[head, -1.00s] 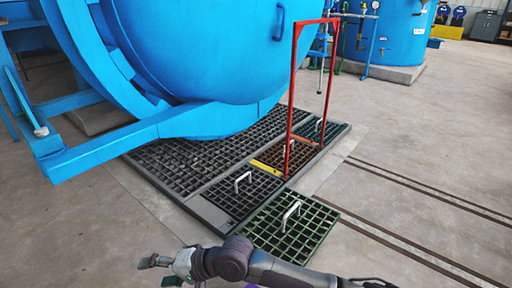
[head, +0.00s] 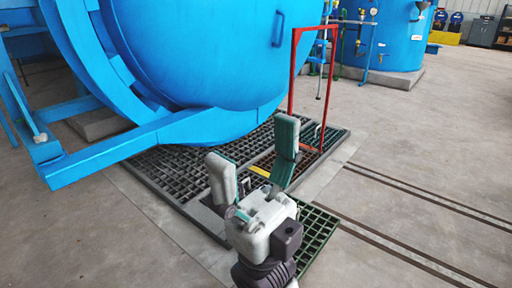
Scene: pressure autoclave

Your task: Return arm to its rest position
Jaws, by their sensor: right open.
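My right gripper (head: 253,167) is raised in the lower middle of the head view. Its two grey, green-lined fingers are spread apart with nothing between them. My left gripper is not in view.
The big blue autoclave (head: 200,60) with its blue support frame (head: 110,155) fills the upper left. A red frame (head: 293,75) stands on the dark floor grating (head: 165,165). A second blue tank (head: 385,35) stands at the back. The concrete floor on the right is clear, with rails (head: 420,205) set in it.

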